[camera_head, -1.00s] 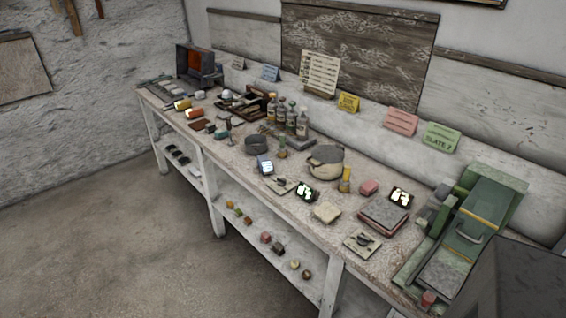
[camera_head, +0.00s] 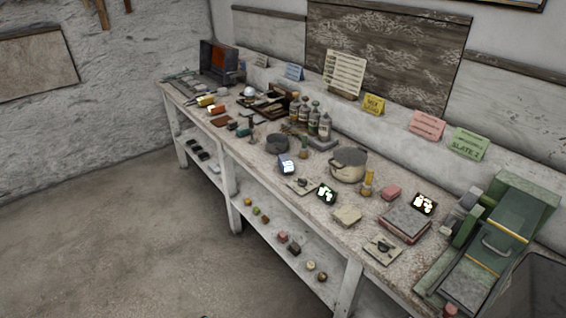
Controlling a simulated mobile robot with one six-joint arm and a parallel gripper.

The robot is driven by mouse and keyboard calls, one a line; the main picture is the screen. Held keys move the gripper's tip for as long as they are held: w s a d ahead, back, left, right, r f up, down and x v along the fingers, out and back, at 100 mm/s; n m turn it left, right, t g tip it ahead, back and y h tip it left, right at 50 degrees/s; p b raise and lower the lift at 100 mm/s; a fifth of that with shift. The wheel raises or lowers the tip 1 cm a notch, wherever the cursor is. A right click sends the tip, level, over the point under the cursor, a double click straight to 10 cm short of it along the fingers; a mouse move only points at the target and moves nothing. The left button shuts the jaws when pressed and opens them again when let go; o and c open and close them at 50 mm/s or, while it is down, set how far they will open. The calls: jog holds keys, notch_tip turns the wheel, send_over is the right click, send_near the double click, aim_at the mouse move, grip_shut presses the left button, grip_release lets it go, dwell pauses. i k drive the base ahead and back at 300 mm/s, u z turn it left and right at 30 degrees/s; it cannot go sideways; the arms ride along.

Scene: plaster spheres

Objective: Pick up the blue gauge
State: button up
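My gripper is not in view.
The long bench (camera_head: 256,160) runs along the wall. Near the device are a dark round bowl (camera_head: 277,143), a beige pot (camera_head: 348,164), several bottles (camera_head: 313,120) and a dark display (camera_head: 326,194). A green machine (camera_head: 503,225) fills the right end. The floor (camera_head: 110,240) in front is clear.

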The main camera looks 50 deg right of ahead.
aim_at(285, 165)
jog(key=i, duration=0.95)
jog(key=z, duration=0.05)
